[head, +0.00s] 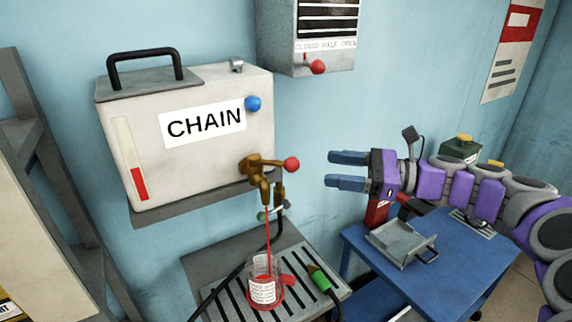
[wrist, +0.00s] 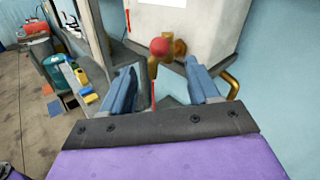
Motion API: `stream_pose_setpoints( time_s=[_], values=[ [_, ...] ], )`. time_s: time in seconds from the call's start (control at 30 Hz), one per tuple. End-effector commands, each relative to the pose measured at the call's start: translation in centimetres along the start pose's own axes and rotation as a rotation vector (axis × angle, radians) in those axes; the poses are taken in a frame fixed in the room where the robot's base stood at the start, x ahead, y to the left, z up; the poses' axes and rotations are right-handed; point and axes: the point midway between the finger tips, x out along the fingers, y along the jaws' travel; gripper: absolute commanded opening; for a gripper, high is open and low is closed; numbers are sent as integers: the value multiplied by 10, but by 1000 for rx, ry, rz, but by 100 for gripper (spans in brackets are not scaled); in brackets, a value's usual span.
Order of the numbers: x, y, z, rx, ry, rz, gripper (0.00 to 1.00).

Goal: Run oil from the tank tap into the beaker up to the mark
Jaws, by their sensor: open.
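The pale tank (head: 190,160), labelled CHAIN, has a brass tap (head: 260,175) with a red-knobbed lever (head: 291,164) pointing right. A thin red oil stream (head: 268,225) falls from the spout into the clear beaker (head: 264,268) on the slatted tray. Red liquid shows in the beaker; I cannot tell its level against the mark. My gripper (head: 332,171) is open and empty, to the right of the lever and apart from it. In the wrist view the red knob (wrist: 160,47) shows ahead between the open fingers (wrist: 160,68); the beaker cannot be made out there.
The slatted drip tray (head: 220,301) also carries a green-ended hose (head: 320,279) close to the beaker. A blue table (head: 455,265) with a metal tray (head: 400,243) stands below my arm. A louvred wall box with a red knob (head: 317,67) hangs above. A tank gauge (head: 130,160) shows red low down.

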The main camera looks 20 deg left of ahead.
Motion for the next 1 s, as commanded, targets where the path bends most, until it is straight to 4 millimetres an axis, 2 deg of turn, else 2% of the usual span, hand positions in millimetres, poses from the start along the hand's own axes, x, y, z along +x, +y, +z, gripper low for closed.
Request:
stream_pose_setpoints(
  time_s=[0.1, 0.3, 0.5, 0.7, 1.0],
  values=[
    [26, 2, 0, 2, -2, 7, 60],
    [65, 1, -1, 0, 0, 6, 60],
    [95, 0, -1, 0, 0, 1, 60],
    [109, 0, 0, 0, -1, 1, 60],
    [112, 0, 0, 1, -1, 0, 60]
  ],
)
